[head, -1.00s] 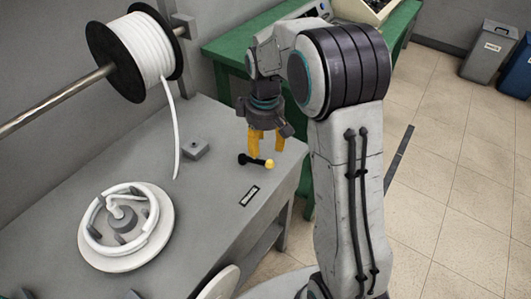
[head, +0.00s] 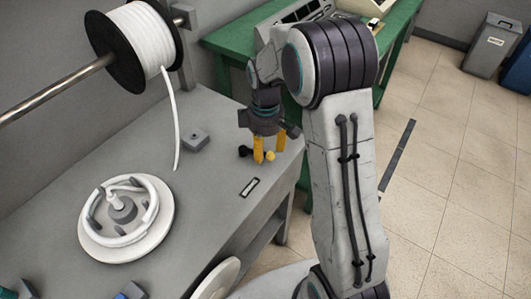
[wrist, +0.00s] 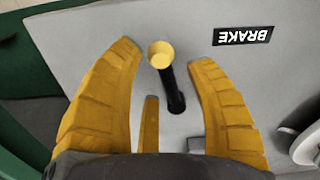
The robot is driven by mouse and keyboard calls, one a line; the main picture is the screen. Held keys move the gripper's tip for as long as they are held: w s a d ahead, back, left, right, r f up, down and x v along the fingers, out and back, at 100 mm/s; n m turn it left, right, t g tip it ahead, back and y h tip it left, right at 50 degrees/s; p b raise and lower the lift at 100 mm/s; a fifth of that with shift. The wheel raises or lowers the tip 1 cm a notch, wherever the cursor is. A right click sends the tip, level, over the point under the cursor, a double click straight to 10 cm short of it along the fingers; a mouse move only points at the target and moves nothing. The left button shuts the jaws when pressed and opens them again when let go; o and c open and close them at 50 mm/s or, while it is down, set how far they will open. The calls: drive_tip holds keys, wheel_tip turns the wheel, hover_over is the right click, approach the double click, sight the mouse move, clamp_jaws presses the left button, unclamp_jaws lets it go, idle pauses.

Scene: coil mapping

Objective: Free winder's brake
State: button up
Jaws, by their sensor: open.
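The brake lever is a black bar with a yellow knob (wrist: 160,54) at one end, on the grey bench. In the head view its knob (head: 270,155) shows just right of my fingers and its black pivot end (head: 244,151) just left. My gripper (head: 264,158) points down over the lever, its yellow fingers in front of the bar's middle. In the wrist view my gripper (wrist: 166,62) is open, with the knob between its spread fingertips. I cannot tell whether any finger touches the lever. A black BRAKE label (wrist: 243,36) lies beside it.
The winder (head: 95,247), a pale disc with white coil, sits on the bench to the left. A white cable hangs from the spool (head: 143,45) above. A small grey block (head: 196,139) stands near the lever. A green table (head: 222,42) is behind.

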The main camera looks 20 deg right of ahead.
drive_tip(key=shift+f, duration=1.15)
clamp_jaws()
